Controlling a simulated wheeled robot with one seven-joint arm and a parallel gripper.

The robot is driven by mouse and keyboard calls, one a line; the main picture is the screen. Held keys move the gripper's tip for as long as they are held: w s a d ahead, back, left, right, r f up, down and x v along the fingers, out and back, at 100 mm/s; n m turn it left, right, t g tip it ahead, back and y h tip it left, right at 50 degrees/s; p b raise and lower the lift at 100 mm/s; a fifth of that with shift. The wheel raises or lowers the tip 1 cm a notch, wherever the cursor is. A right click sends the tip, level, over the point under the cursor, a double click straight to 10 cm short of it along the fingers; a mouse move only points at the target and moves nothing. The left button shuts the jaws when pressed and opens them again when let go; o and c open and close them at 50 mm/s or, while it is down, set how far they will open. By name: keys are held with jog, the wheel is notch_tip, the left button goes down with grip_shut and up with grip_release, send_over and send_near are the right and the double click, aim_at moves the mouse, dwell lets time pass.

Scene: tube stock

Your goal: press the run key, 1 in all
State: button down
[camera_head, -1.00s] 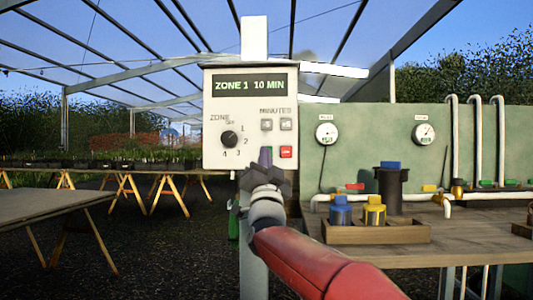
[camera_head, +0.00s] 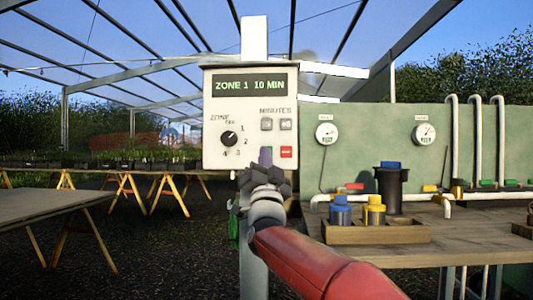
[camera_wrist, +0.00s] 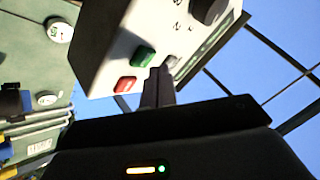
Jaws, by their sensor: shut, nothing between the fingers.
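Two grey minutes keys (camera_head: 266,124) sit above a red key (camera_head: 286,152). A green key (camera_wrist: 143,56) shows beside the red key (camera_wrist: 125,85) in the wrist view; in the head view my fingers hide it. The labels on the green and red keys are unreadable. My gripper (camera_head: 265,153) is shut and empty, its tips (camera_wrist: 159,71) close below the keys; contact cannot be told.
A wooden bench (camera_head: 460,235) at right carries a crate (camera_head: 375,232) with blue- and yellow-topped items, a dark cylinder and pipework. A green panel (camera_head: 360,150) with two gauges stands behind. Plant tables (camera_head: 60,165) are at left. Open floor lies between.

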jog(key=shift+w, duration=0.15)
jog(key=shift+w, duration=0.3)
jog(key=shift+w, duration=0.35)
dwell(0.7)
jog(key=shift+s, duration=0.1)
jog(key=shift+s+b, duration=0.7)
jog(key=shift+b, duration=0.1)
